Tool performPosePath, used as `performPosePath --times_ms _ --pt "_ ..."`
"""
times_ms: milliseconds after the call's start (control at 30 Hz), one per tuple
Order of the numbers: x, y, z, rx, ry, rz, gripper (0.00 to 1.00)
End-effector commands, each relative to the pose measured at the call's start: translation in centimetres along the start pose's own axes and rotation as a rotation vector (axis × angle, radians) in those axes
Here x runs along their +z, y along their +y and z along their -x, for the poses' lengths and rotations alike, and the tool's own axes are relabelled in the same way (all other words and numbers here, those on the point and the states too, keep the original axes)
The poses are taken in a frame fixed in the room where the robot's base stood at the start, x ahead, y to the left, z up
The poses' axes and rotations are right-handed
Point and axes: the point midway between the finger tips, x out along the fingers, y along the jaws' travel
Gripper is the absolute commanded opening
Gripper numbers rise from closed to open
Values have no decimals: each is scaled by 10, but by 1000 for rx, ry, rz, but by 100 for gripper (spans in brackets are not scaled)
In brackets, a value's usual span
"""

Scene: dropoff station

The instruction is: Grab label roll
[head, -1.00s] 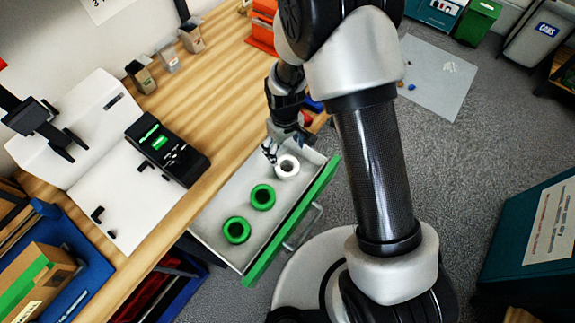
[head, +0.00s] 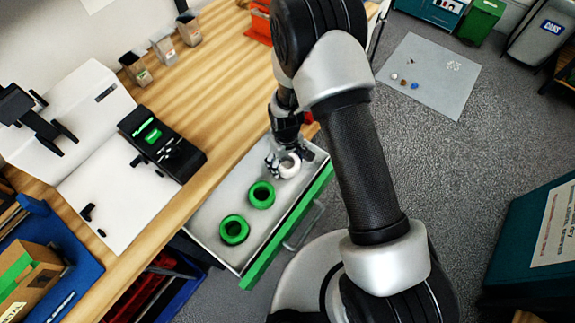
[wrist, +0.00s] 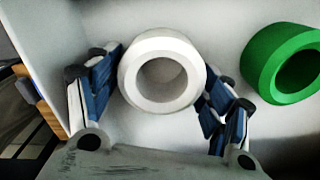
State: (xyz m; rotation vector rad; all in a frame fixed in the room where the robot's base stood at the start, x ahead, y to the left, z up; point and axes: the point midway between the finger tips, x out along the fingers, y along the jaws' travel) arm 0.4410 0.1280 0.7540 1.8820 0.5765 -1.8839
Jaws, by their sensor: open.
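A white label roll (head: 289,165) lies in the open drawer (head: 222,266), towards its far right end. My gripper (head: 276,161) is down in the drawer at this roll. In the wrist view the white roll (wrist: 162,75) sits between the two blue-padded fingers of my gripper (wrist: 160,92), its hole facing the camera. The fingers are open, one on each side, close to the roll's sides; whether they touch it I cannot tell. Two green rolls (head: 261,194) lie in the same drawer, nearer its left end. One green roll (wrist: 284,63) shows at the right in the wrist view.
The drawer has a green front (head: 290,232) and low walls around the rolls. The wooden bench (head: 225,80) behind it carries a black device (head: 160,146) and small boxes (head: 162,44). Grey floor (head: 450,150) lies open to the right.

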Motion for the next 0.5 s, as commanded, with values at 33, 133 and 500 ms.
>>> performPosePath --times_ms 33,133,500 --pt "-1 0 1 0 1 0 73" --pt "0 0 1 0 1 0 73" --pt "0 0 2 0 1 0 50"
